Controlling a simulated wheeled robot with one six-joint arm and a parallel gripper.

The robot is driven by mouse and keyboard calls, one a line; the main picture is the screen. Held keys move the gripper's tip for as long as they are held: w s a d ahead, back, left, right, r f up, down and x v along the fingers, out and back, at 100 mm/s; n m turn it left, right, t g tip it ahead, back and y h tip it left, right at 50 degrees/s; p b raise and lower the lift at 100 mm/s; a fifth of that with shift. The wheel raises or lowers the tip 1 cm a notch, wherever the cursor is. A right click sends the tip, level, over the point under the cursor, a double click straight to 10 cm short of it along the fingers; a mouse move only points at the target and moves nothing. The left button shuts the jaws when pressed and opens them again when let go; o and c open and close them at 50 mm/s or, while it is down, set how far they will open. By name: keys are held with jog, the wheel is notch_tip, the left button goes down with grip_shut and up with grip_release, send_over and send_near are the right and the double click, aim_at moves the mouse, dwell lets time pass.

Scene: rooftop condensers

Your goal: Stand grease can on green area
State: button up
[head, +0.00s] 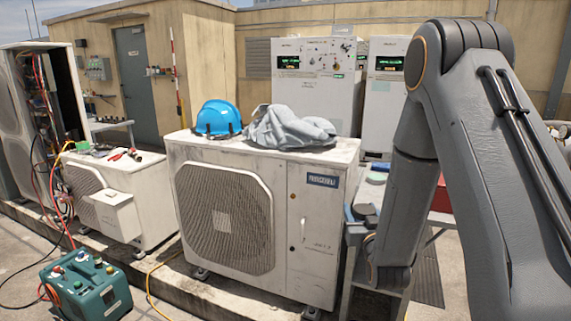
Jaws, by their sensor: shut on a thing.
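I cannot make out a grease can anywhere in the head view. My arm fills the right side and bends down to a wrist low in the picture. My gripper's fingers do not show, so what they hold is hidden.
A white condenser (302,237) stands close in the middle, with a blue helmet (218,118) and grey cloth (288,127) on top. A green machine (86,287) with hoses stands front left. A grey stand (343,268) and red object (441,196) flank my arm.

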jog(key=s+a+f, duration=0.2)
jog(key=f, duration=0.1)
jog(key=shift+s+a, duration=0.1)
jog(key=shift+a, duration=0.3)
jog(key=s+f, duration=0.4)
jog(key=f, duration=0.3)
jog(key=s+f, duration=0.3)
jog(key=f, duration=0.5)
jog(key=shift+s, duration=0.4)
jog(key=shift+f, duration=0.1)
